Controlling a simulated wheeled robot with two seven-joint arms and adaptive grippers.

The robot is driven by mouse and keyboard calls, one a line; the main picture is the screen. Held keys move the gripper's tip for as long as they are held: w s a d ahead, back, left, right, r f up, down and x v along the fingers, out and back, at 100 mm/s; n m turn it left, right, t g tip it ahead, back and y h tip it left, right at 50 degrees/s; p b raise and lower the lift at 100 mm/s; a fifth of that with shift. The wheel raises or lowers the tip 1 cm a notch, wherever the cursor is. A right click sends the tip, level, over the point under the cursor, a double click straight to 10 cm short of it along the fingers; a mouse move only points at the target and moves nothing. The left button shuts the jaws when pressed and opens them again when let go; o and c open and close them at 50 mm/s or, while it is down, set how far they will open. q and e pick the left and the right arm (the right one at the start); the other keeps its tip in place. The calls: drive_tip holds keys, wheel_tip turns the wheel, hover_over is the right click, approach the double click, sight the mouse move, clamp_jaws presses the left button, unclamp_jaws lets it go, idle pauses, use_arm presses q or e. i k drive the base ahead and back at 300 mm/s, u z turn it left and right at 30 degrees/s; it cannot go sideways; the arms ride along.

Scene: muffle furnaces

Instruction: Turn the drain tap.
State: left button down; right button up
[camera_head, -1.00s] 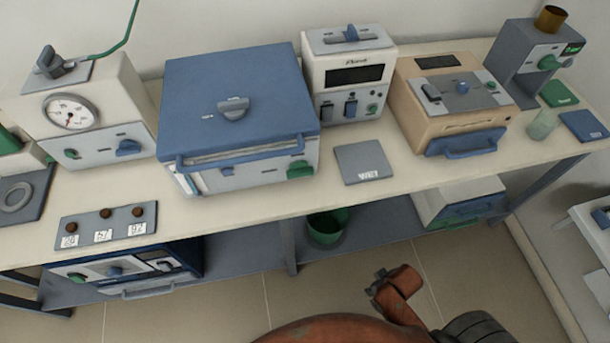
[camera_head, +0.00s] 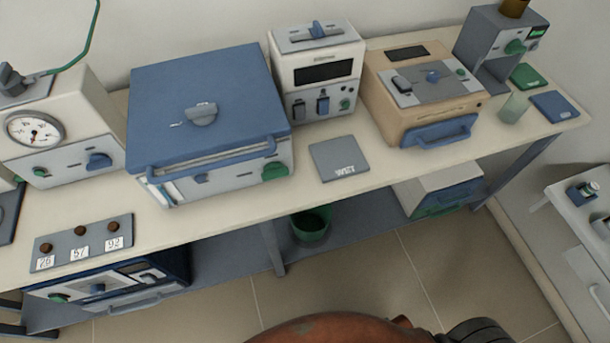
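I cannot tell for sure which part is the drain tap. On the bench, the white gauge box (camera_head: 62,132) at the far left has a dial, a small green knob and a blue knob (camera_head: 99,161). A grey lever fitting (camera_head: 14,80) sits on its top, with a green tube rising from it. Neither gripper shows in the head view.
A blue-topped furnace (camera_head: 165,87), a white display box (camera_head: 318,73) and a beige box (camera_head: 420,92) fill the bench. A grey pad (camera_head: 338,158) lies in front. A green bin (camera_head: 311,224) stands below. A white side table (camera_head: 585,225) is at right.

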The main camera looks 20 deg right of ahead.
sight(276, 170)
drive_tip(key=z, duration=1.15)
drive_tip(key=k, duration=1)
drive_tip(key=u, duration=1.35)
drive_tip(key=i, duration=0.5)
drive_tip(key=u, duration=0.1)
